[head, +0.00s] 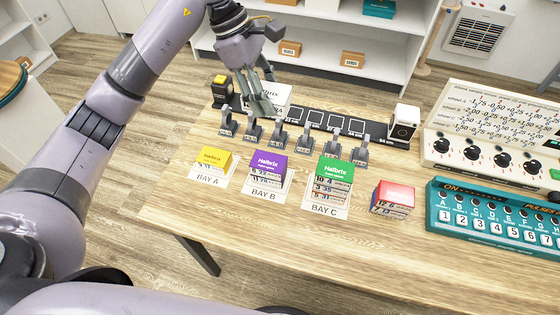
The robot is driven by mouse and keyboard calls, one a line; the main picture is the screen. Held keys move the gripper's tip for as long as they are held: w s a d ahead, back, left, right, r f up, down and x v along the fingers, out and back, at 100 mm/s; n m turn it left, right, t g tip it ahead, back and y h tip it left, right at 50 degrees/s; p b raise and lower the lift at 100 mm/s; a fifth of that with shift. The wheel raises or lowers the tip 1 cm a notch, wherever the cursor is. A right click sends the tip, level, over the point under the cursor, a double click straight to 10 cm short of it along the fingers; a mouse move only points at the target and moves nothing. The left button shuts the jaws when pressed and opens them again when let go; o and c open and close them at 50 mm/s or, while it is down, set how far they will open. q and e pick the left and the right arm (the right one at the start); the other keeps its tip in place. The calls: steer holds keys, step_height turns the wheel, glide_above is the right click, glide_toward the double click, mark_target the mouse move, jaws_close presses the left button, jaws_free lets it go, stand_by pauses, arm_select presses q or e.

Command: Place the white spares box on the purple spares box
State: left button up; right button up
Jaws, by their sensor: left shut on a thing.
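The white spares box (280,94) is near the back edge of the table, at the fingers of my left gripper (262,100). My left gripper is shut on it, and the fingers cover part of its left side. I cannot tell how far above the surface it is. The purple spares box (268,168) stands on the card marked BAY B, in front and apart from my left gripper. Its top is bare. My right gripper is not in view.
A yellow box (214,157) stands at BAY A, a green box (335,171) at BAY C, and a red box (394,196) further right. Several grey stands (278,139) line up behind the bays, before a black board (320,121). Teal and cream consoles (495,218) fill the right.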

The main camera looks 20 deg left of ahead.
arm_select(q)
step_height(320, 180, down, 8)
steer(key=p, duration=0.2)
glide_above(274, 162)
steer(key=a, duration=0.1)
steer(key=f, duration=0.3)
steer(key=f+p, duration=0.1)
steer(key=f, duration=0.2)
steer(key=shift+a+f, duration=0.2)
steer(key=shift+f, duration=0.75)
step_height(274, 162, down, 3)
steer(key=shift+f+p, duration=0.2)
steer(key=shift+p, duration=0.2)
steer(key=shift+f, duration=0.3)
steer(key=o, duration=0.7)
steer(key=shift+f+b, duration=0.1)
steer(key=shift+b, duration=0.2)
steer(key=o, duration=0.5)
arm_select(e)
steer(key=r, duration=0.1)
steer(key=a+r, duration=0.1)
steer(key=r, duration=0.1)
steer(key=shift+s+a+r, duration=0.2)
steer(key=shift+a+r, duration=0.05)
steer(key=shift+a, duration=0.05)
